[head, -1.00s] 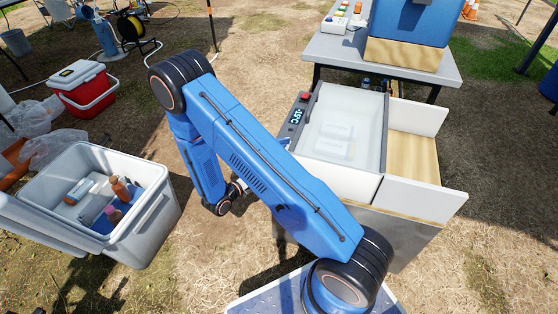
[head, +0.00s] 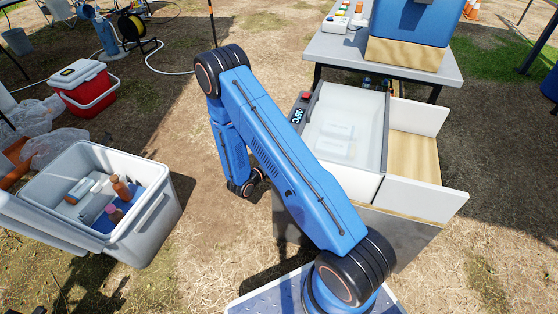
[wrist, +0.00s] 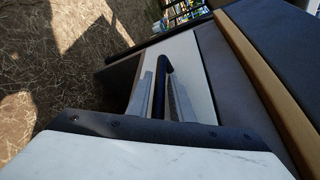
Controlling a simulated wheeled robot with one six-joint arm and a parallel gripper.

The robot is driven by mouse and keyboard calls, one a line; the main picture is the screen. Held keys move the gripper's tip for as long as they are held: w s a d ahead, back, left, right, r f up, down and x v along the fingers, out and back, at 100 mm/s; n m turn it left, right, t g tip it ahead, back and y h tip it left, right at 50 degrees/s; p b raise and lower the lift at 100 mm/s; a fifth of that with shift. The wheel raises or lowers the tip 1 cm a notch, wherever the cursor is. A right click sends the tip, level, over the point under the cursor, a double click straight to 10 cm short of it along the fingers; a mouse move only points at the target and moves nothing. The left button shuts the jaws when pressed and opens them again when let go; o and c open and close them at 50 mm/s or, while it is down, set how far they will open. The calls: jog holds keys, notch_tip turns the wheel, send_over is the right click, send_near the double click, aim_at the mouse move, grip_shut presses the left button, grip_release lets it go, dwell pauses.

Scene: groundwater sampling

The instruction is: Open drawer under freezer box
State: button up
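In the wrist view a pale drawer front (wrist: 217,72) shows with a dark bar handle (wrist: 160,88). The two grey fingers of my gripper (wrist: 160,98) stand apart, one on each side of the handle. I cannot tell whether they touch it. The gripper's fingers are not clear in the head view.
A grey-white cooler (head: 150,215) with bottles stands open on the left ground. A red cooler (head: 82,88) is behind it. A grey table (head: 335,48) with a blue box stands at the back right. Bare ground lies between the coolers and the freezer.

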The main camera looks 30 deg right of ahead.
grip_shut()
jog(key=w+a, duration=2.1)
jog(key=shift+w+a, duration=0.2)
jog(key=shift+w, duration=0.1)
grip_release()
jog(key=shift+a, duration=0.15)
